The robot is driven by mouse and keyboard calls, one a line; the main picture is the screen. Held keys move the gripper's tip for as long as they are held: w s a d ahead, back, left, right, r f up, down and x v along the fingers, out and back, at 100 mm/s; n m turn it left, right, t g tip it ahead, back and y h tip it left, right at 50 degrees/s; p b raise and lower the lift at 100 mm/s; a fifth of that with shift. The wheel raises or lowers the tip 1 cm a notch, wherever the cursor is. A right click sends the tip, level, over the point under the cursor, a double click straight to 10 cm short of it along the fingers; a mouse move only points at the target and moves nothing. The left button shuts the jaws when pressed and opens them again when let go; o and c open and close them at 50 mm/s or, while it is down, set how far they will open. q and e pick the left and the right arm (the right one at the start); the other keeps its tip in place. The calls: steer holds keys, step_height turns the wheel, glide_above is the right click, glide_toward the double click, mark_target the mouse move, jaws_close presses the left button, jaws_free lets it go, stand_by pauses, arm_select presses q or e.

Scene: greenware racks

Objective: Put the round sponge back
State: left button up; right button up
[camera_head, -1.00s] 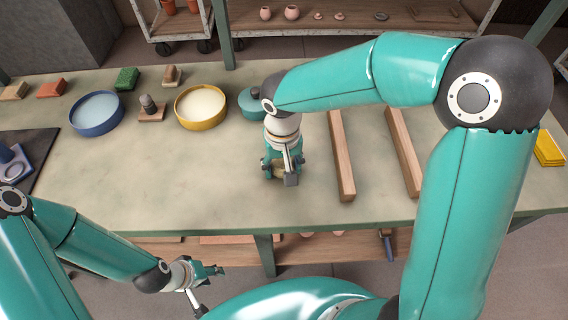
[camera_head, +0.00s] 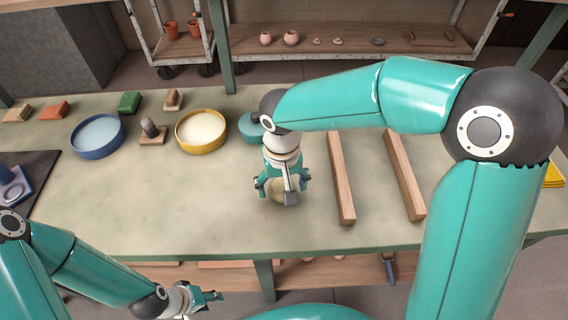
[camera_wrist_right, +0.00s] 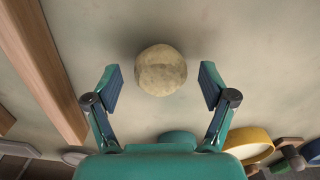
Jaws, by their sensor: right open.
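The round sponge (camera_wrist_right: 160,70), pale tan, is on the table in the right wrist view, centred between and a little beyond the two fingertips. In the head view the sponge (camera_head: 277,189) is partly hidden behind my right gripper (camera_head: 282,190). My right gripper is open, pointing down over the sponge, and in the wrist view (camera_wrist_right: 160,88) a gap shows on both sides of it. My left gripper (camera_head: 207,297) is low at the left, in front of the table's near edge; its finger opening is unclear.
Two wooden bars (camera_head: 341,180) (camera_head: 404,175) lie right of the sponge. Behind are a teal pot (camera_head: 250,128), a yellow bowl (camera_head: 201,145), a blue bowl (camera_head: 97,150) and a dark-handled block (camera_head: 152,139). The table left of the sponge is clear.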

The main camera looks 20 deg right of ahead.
mark_target(282, 189)
step_height(282, 189, up, 10)
stand_by(0.3)
steer(key=shift+r, duration=0.1)
stand_by(0.3)
